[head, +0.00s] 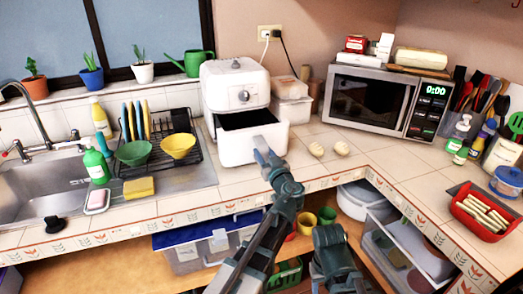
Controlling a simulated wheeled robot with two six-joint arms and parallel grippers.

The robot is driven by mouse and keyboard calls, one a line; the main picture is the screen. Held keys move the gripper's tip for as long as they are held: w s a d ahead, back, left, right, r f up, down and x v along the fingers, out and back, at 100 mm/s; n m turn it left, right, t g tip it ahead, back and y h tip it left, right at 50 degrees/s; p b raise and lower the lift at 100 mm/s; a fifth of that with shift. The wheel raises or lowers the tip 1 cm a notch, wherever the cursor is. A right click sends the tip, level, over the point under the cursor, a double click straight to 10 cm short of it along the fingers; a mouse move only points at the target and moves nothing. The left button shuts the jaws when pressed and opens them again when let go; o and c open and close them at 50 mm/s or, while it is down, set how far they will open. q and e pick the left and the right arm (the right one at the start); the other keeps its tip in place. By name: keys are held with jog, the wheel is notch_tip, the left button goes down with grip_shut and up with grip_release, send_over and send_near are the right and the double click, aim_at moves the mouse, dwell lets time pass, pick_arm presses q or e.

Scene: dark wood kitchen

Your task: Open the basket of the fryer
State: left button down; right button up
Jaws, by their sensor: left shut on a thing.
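The white fryer (233,84) stands on the tiled counter against the back wall, with a round dial on its front. Its basket (240,147) is pulled well out toward me, and the dark inside shows from above. My left gripper (264,154) is at the front of the basket, shut on its handle. The gripper hides the handle and part of the basket's front. Part of my right arm shows at the bottom middle; its fingers cannot be made out.
A microwave (371,98) stands further right. The counter in front of it is clear.

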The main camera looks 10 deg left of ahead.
pick_arm(q)
jog(key=shift+s+d, duration=0.35)
jog(key=shift+s, duration=0.2)
jog(key=shift+c, duration=2.4)
grip_release()
